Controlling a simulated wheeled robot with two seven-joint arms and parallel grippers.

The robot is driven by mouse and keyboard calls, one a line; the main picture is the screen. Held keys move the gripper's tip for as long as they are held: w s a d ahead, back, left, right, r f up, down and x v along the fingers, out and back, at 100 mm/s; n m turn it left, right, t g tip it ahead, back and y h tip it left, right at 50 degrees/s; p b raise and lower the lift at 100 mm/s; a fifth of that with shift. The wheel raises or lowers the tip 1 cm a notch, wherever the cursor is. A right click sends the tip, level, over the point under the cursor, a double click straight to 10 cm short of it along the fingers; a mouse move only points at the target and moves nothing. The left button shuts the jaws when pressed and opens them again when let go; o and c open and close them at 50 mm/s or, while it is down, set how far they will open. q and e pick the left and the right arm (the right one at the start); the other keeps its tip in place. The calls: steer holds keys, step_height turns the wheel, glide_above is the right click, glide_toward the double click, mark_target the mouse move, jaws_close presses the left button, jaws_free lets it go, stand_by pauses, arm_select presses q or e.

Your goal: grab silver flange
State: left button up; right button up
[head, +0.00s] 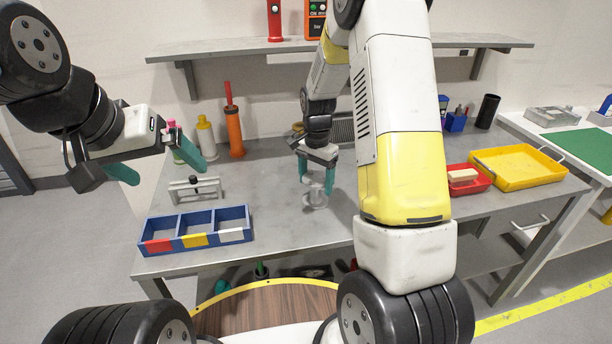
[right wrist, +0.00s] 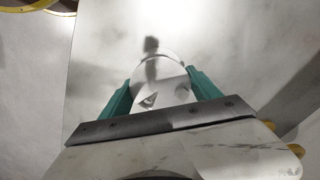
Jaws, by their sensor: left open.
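The silver flange (head: 315,199) stands on the grey workbench near its middle, with a round base and a raised part. My right gripper (head: 316,178) is over it, pointing down, with its teal fingers on either side of the raised part. In the right wrist view the round pale flange (right wrist: 158,72) shows between the two fingers. I cannot tell whether the fingers touch it. My left gripper (head: 171,174) is open and empty, above the left end of the bench.
A blue three-compartment bin (head: 194,245) sits at the front left, with a small grey stand (head: 195,190) behind it. An orange bottle (head: 235,134) stands at the back. A red tray (head: 470,187) and a yellow tray (head: 520,178) lie right. Bare bench surrounds the flange.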

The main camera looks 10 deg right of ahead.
steer(key=c, duration=1)
steer(key=shift+o, duration=0.2)
steer(key=shift+r, duration=0.1)
